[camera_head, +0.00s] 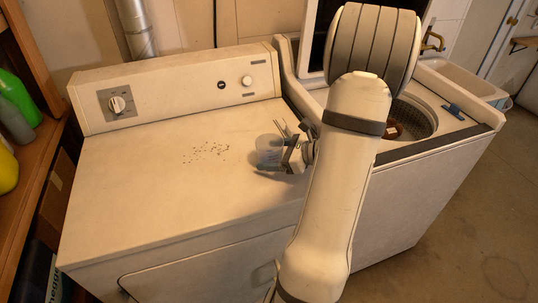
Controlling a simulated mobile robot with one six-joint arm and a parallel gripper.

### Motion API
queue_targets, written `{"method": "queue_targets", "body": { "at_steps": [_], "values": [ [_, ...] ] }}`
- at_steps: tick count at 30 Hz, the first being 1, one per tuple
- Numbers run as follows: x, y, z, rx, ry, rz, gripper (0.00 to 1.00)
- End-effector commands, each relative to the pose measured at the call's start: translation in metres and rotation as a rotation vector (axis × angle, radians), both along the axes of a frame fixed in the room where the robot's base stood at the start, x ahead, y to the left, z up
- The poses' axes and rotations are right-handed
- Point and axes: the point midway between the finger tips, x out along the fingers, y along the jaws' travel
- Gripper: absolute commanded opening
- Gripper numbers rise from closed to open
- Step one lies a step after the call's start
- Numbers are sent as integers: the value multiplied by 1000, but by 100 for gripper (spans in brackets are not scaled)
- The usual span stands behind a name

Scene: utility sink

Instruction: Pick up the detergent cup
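The detergent cup (267,147) looks like a small, clear, pale cup. It is on or just above the white top of the dryer, right of its middle. My gripper (276,150) reaches in from the right and is right at the cup. One finger shows at the cup's upper right and one at its lower edge. I cannot tell whether the fingers touch the cup or whether it is off the surface. My arm covers the area right of the gripper.
The dryer top (150,190) is mostly clear, with small dark specks (207,152) left of the cup. An open washer (440,130) stands to the right, partly behind my arm. A sink (460,82) is beyond it. Bottles (18,98) stand on a wooden shelf at left.

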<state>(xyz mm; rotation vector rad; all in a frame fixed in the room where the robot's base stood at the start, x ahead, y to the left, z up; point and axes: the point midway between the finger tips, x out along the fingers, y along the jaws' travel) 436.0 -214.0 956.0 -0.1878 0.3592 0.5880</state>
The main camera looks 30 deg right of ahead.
Motion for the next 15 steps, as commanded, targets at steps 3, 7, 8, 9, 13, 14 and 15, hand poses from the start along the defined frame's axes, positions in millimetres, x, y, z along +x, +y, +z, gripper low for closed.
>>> {"method": "queue_targets", "body": {
  "at_steps": [3, 7, 8, 9, 13, 14, 15],
  "values": [
    [0, 0, 0, 0, 0, 0, 67],
    [0, 0, 0, 0, 0, 1, 56],
    [0, 0, 0, 0, 0, 1, 54],
    [0, 0, 0, 0, 0, 1, 51],
    [0, 0, 0, 0, 0, 1, 41],
    [0, 1, 0, 0, 0, 1, 41],
    [0, 1, 0, 0, 0, 1, 41]
  ]
}}
